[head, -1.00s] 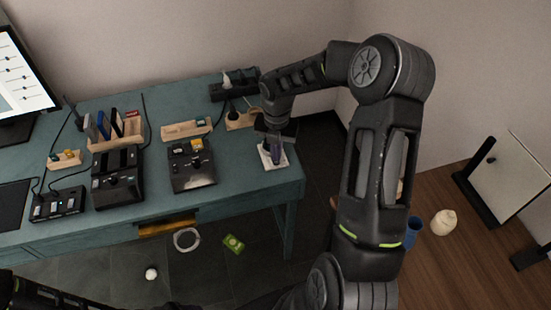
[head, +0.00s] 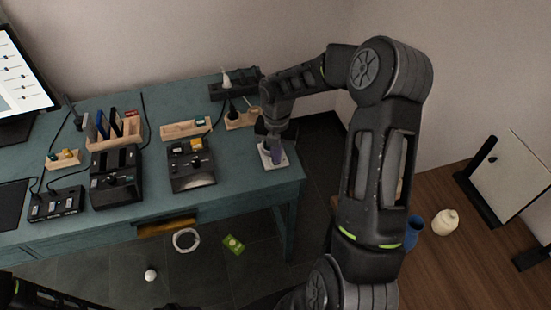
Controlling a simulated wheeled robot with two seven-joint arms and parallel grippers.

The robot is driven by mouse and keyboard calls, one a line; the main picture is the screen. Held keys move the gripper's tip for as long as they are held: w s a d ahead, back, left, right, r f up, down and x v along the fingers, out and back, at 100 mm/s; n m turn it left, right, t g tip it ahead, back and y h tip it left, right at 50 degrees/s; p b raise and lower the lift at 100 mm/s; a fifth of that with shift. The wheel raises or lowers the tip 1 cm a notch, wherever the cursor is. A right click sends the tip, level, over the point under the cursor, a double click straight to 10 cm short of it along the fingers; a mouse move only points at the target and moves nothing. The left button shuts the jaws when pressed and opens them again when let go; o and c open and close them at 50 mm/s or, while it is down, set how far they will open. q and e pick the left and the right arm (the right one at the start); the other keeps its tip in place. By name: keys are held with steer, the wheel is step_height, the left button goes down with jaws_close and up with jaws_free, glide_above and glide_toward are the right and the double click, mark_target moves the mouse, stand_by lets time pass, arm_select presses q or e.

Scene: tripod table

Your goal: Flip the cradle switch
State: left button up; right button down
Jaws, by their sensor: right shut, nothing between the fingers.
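A small pale square base (head: 282,164) lies at the right end of the teal desk, with a purple-grey upright piece (head: 277,155) on it; this looks like the cradle, but its switch is too small to make out. My right gripper (head: 271,141) is shut and empty. It points down over the back part of this base, and its tips partly hide the piece. I cannot tell whether they touch it. My left gripper is out of view; only part of my left arm shows at the bottom left.
Black control boxes (head: 191,170) (head: 116,184) stand left of the base on the teal desk (head: 235,185). Wooden trays (head: 186,129) and a wooden socket block (head: 240,121) lie behind. A monitor (head: 22,75) is at the far left. The desk's right edge is close to the base.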

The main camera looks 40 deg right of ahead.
step_height(320, 180, up, 7)
steer(key=p, duration=0.5)
steer(key=shift+p, duration=0.4)
stand_by(0.5)
